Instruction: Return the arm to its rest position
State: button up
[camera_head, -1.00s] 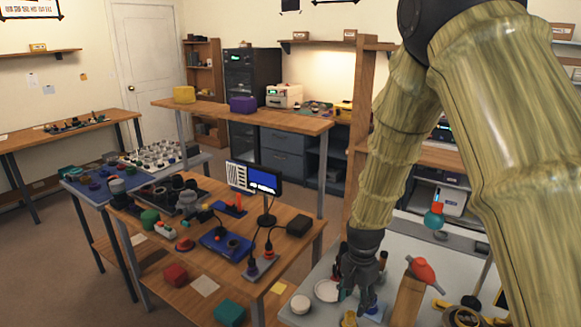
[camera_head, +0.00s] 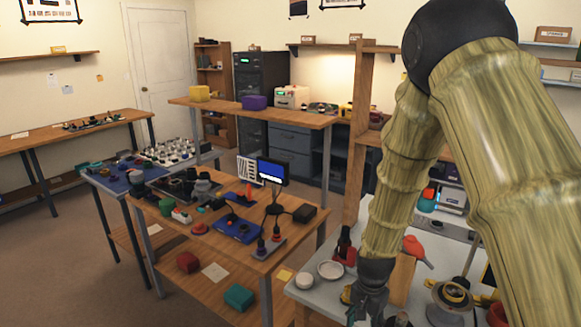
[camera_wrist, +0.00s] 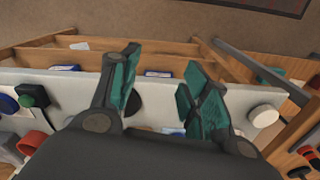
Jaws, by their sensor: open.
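My gripper (camera_head: 368,300) is at the lower right of the head view, over the near edge of the grey-white table. My arm comes down to it from the upper right. In the wrist view my gripper (camera_wrist: 158,95) has its two teal-padded fingers spread apart with nothing between them. It hangs above the white table (camera_wrist: 70,92), close to that table's edge. In the head view the fingertips are cut off by the frame bottom.
The grey-white table (camera_head: 310,293) holds a white dish (camera_head: 331,270), a round white lid (camera_head: 304,281) and a red-tipped bottle (camera_head: 414,247). A wooden workbench (camera_head: 175,237) with a small monitor (camera_head: 271,171) stands to the left. Open floor (camera_head: 60,270) lies at far left.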

jog(key=s+d+f+n, duration=0.1)
jog(key=s+f+n, duration=0.2)
jog(key=s+f, duration=0.4)
jog(key=s+d+f+n, duration=0.1)
jog(key=s+f+n, duration=0.2)
jog(key=s+f, duration=0.4)
jog(key=s+d+f+n, duration=0.1)
jog(key=s+f, duration=0.7)
jog(key=s, duration=1.2)
jog(key=shift+n, duration=0.9)
jog(key=shift+w+d+f, duration=0.1)
